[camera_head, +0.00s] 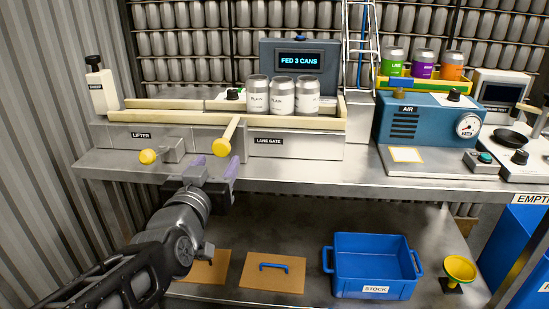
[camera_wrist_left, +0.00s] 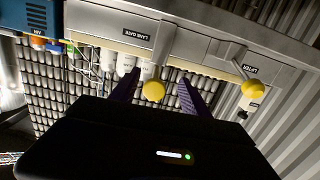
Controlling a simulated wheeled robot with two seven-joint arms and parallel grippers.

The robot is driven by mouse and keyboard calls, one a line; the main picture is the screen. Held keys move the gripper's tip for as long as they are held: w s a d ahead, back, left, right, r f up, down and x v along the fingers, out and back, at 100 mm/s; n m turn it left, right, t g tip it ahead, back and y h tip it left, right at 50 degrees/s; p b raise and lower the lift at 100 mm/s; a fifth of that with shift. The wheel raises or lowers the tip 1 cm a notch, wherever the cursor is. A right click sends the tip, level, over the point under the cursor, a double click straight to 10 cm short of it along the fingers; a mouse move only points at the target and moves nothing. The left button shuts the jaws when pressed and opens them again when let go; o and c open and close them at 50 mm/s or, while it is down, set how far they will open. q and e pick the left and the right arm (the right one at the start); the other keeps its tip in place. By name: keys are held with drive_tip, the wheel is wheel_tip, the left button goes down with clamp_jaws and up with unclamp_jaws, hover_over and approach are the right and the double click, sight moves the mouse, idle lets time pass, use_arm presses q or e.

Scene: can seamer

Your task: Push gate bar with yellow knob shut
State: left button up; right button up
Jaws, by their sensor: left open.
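The lane gate's pale yellow bar (camera_head: 230,131) sticks out from the machine front beside the LANE GATE label, with a round yellow knob (camera_head: 222,147) on its near end. My left gripper (camera_head: 214,168) is open just in front of and below this knob, with purple fingers spread. In the left wrist view the knob (camera_wrist_left: 153,91) appears between the fingertips of the left gripper (camera_wrist_left: 158,88); I cannot tell whether they touch. My right gripper is not in view.
A second yellow knob (camera_head: 148,157), on the lifter lever, is close on the left. Three plain cans (camera_head: 282,97) stand in the lane behind the gate. A blue stock bin (camera_head: 374,265) sits on the lower shelf. The space in front of the bench is free.

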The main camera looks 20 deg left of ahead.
sight(225, 137)
use_arm(q)
drive_tip(key=shift+s+d+r+t+y, duration=0.15)
drive_tip(key=shift+s+d+r+t, duration=0.15)
drive_tip(key=shift+r, duration=0.35)
drive_tip(key=shift+s+d+r+t+y, duration=0.15)
drive_tip(key=shift+s+r+t, duration=0.1)
drive_tip(key=shift+r, duration=0.35)
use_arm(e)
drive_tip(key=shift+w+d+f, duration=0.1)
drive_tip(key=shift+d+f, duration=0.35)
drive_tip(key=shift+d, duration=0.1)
use_arm(q)
drive_tip(key=shift+p+x, duration=0.75)
drive_tip(key=shift+x, duration=0.05)
drive_tip(key=p+x, duration=0.3)
drive_tip(key=p, duration=0.1)
drive_tip(key=shift+w+a+r+p, duration=0.1)
drive_tip(key=shift+w+r+p, duration=0.1)
drive_tip(key=shift+p, duration=0.2)
drive_tip(key=shift+w+a+f, duration=0.15)
drive_tip(key=shift+w, duration=0.3)
drive_tip(key=shift+w+a+f, duration=0.15)
drive_tip(key=shift+w, duration=0.25)
drive_tip(key=shift+w+a, duration=0.15)
drive_tip(key=shift+w, duration=0.3)
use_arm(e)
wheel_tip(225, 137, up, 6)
